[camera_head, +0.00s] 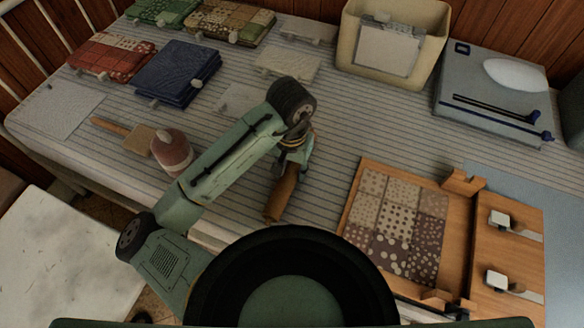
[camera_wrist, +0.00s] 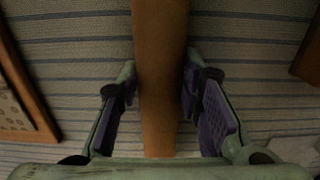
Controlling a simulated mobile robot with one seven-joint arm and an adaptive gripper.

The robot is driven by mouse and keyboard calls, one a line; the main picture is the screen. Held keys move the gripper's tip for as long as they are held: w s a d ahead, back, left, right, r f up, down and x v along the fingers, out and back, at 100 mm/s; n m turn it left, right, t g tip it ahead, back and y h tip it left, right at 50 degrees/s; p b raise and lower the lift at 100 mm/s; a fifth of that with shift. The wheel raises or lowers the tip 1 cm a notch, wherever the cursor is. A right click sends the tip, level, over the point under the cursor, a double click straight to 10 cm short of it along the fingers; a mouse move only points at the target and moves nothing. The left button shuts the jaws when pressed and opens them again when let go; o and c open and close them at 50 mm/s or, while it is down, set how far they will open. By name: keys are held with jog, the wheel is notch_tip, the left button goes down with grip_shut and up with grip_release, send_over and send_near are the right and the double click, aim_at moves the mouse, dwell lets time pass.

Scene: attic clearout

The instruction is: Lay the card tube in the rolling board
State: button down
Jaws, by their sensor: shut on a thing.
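The card tube (camera_head: 282,192) is a plain brown cylinder; it also runs up the middle of the wrist view (camera_wrist: 161,75). My gripper (camera_head: 294,160) is shut on it, with one purple pad on each side in the wrist view (camera_wrist: 160,105). The tube slants down toward the table's near edge; I cannot tell whether it touches the striped cloth. The wooden rolling board (camera_head: 459,240) lies to the right, apart from the tube, with a spotted patchwork (camera_head: 397,222) on it. Its edge shows at the left of the wrist view (camera_wrist: 28,75).
Two metal clips (camera_head: 501,221) sit on the board's right part, and a wooden block (camera_head: 462,181) on its far edge. A cream bin (camera_head: 391,45) and grey case (camera_head: 492,95) stand behind. Striped cloth between tube and board is clear.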

aim_at(291, 169)
jog(key=shift+r+p, duration=2.45)
jog(key=shift+r, duration=0.1)
